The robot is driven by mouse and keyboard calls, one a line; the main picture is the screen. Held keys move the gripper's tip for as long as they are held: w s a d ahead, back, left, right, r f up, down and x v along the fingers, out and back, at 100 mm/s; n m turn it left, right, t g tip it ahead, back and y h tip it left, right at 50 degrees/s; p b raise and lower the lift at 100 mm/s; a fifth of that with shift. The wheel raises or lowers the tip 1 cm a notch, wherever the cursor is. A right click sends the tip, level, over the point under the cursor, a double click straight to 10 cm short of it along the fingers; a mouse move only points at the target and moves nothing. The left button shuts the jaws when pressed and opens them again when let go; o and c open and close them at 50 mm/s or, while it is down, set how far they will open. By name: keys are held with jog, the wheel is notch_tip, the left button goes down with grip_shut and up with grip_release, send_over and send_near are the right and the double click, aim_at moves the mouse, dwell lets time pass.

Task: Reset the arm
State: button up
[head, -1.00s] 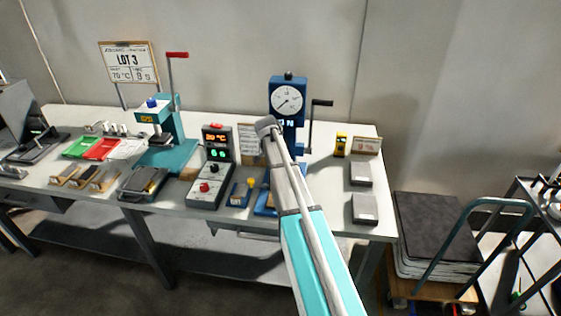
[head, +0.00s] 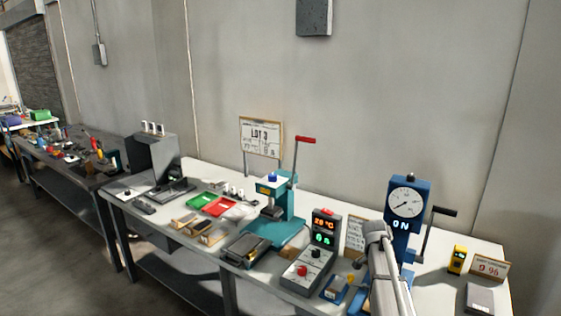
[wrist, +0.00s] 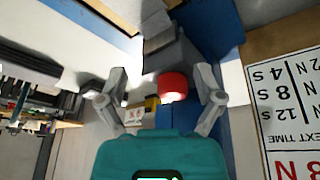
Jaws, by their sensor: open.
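My gripper (wrist: 162,73) is open in the wrist view, its two grey fingers spread apart with nothing visibly held. A red round knob (wrist: 174,85) appears between the fingers; I cannot tell its distance from them. My arm (head: 382,262) rises at the lower right of the head view, in front of the blue dial gauge stand (head: 407,199). The gripper itself is hidden in the head view.
A printed sign (wrist: 287,115) fills the wrist view's right side. The wall behind is mostly bare.

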jog(key=s+a+n, duration=0.2)
jog(key=s+a, duration=0.1)
jog(key=s+a+n+y, duration=0.1)
jog(key=s+a+n, duration=0.1)
jog(key=s+a, duration=0.2)
jog(key=s+a+n, duration=0.2)
jog(key=s+a, duration=0.1)
jog(key=shift+s+a+y+p, duration=0.2)
jog(key=shift+s+y+p, duration=0.1)
jog(key=shift+y, duration=0.1)
jog(key=s+a+n+y, duration=0.2)
jog(key=s+a+n, duration=0.6)
jog(key=s+a, duration=0.2)
jog(key=s, duration=0.2)
jog(key=shift+s+a+g+p, duration=0.15)
jog(key=shift+s+g+p, duration=0.15)
jog(key=shift+s+g, duration=0.1)
